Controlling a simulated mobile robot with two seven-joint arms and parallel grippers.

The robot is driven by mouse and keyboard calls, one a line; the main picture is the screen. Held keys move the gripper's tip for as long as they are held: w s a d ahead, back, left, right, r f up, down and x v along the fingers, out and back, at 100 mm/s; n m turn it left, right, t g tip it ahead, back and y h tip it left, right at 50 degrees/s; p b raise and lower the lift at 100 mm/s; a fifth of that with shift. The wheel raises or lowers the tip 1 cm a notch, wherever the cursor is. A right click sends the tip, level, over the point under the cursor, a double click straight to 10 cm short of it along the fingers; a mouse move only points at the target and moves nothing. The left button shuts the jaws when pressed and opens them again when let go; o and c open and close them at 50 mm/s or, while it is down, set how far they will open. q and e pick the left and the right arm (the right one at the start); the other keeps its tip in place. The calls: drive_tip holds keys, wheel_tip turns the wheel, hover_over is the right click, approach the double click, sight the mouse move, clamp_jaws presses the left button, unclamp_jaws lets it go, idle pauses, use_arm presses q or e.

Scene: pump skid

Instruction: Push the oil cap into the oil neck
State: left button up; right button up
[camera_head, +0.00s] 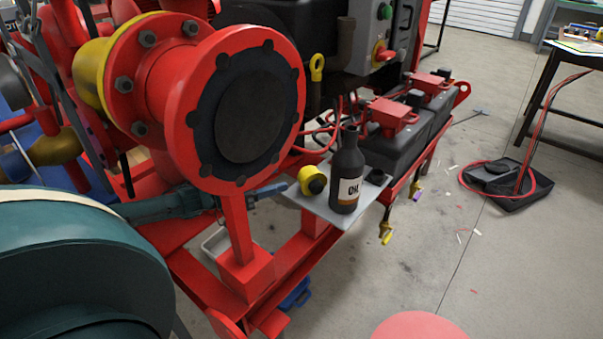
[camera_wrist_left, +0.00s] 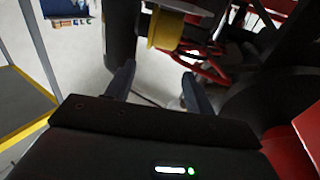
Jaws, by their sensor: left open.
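A short yellow cylinder with a dark end face (camera_head: 312,180), seemingly the oil cap, lies on its side or is mounted sideways at the grey shelf; I cannot tell which. It also shows in the left wrist view (camera_wrist_left: 166,30), ahead of and above the fingers. My left gripper (camera_head: 267,190) is to its left, apart from it; its fingers (camera_wrist_left: 156,85) are spread with nothing between them. I cannot clearly identify the oil neck. My right gripper is not in view.
A dark oil bottle (camera_head: 347,172) stands upright on the grey shelf (camera_head: 318,208), just right of the yellow piece. A small black round part (camera_head: 377,177) is behind it. The big red flange (camera_head: 225,110) overhangs my left wrist. Red frame rails (camera_head: 290,262) run below.

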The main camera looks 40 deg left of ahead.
sight(317, 171)
use_arm(q)
drive_tip(key=b+x, duration=0.1)
drive_tip(key=x, duration=1)
drive_tip(key=shift+w, duration=0.1)
drive_tip(key=shift+w+d+b, duration=0.25)
drive_tip(key=shift+w+b, duration=0.05)
drive_tip(key=shift+w, duration=0.2)
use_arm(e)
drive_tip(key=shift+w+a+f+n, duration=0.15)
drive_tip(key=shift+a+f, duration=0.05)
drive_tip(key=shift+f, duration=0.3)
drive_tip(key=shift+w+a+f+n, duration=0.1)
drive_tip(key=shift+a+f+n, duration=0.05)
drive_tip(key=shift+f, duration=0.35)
use_arm(q)
drive_tip(key=shift+c, duration=0.4)
